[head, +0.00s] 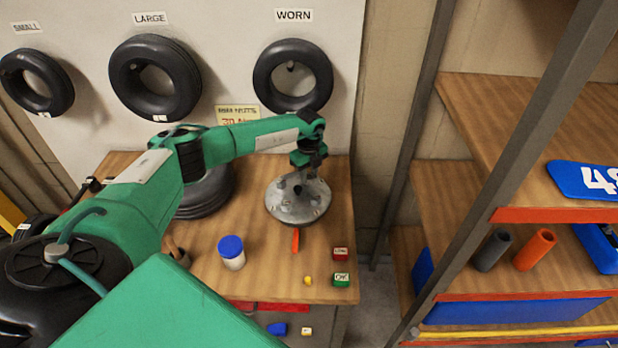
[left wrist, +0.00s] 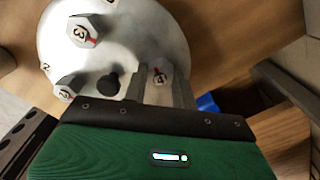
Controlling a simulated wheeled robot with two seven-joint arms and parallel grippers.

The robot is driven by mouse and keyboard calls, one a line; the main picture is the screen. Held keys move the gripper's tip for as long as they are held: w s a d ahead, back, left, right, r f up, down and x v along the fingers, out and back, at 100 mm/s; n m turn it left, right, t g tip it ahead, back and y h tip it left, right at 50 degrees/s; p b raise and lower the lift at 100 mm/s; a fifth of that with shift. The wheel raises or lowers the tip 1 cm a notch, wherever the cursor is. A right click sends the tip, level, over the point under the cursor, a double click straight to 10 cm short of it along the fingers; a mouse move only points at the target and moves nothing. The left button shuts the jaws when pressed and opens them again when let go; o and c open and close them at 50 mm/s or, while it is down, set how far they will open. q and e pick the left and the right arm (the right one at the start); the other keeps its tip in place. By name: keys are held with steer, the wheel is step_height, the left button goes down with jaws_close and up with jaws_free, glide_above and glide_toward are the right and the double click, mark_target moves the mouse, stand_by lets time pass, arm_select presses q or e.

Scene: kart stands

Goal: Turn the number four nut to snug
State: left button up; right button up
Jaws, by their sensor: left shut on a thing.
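The grey metal hub (head: 292,213) lies on the wooden bench, below my left gripper (head: 300,181) in the head view. In the left wrist view the hub face (left wrist: 160,25) carries numbered nuts. The number three nut (left wrist: 83,30) stands at upper left with a red mark. Another nut (left wrist: 68,88), its number apparently two, is at left. The number four nut (left wrist: 158,73), also with a red mark, sits between the fingers of my left gripper (left wrist: 159,88), which is shut on it. The nut's lower part is hidden. My right gripper is not in view.
A blue-lidded jar (head: 231,254), a red block (head: 340,254), a green block (head: 341,280) and a small yellow piece (head: 308,280) are on the bench. A tyre (head: 208,192) lies left of the hub. A shelf upright (head: 490,170) stands at right.

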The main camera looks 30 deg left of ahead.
arm_select(q)
steer(key=m+b, duration=0.2)
steer(key=m, duration=0.1)
steer(key=m+b, duration=0.2)
steer(key=m, duration=0.1)
steer(key=shift+f+m+b, duration=0.2)
steer(key=shift+m+b, duration=0.1)
steer(key=shift+b, duration=0.1)
steer(key=m+b, duration=0.2)
steer(key=m, duration=0.1)
steer(key=shift+m+b, duration=0.3)
steer(key=shift+b, duration=0.1)
steer(key=m+b, duration=0.2)
steer(key=m, duration=0.1)
steer(key=shift+m+b, duration=0.3)
steer(key=m+b, duration=0.4)
steer(key=m, duration=0.2)
steer(key=shift+r, duration=0.1)
steer(key=m+b, duration=0.1)
steer(key=m, duration=0.3)
steer(key=shift+b, duration=0.3)
steer(key=m+b, duration=0.1)
steer(key=m, duration=0.2)
steer(key=shift+r, duration=0.1)
steer(key=shift+m+b, duration=0.4)
steer(key=shift+m, duration=0.6)
steer(key=shift+r, duration=0.1)
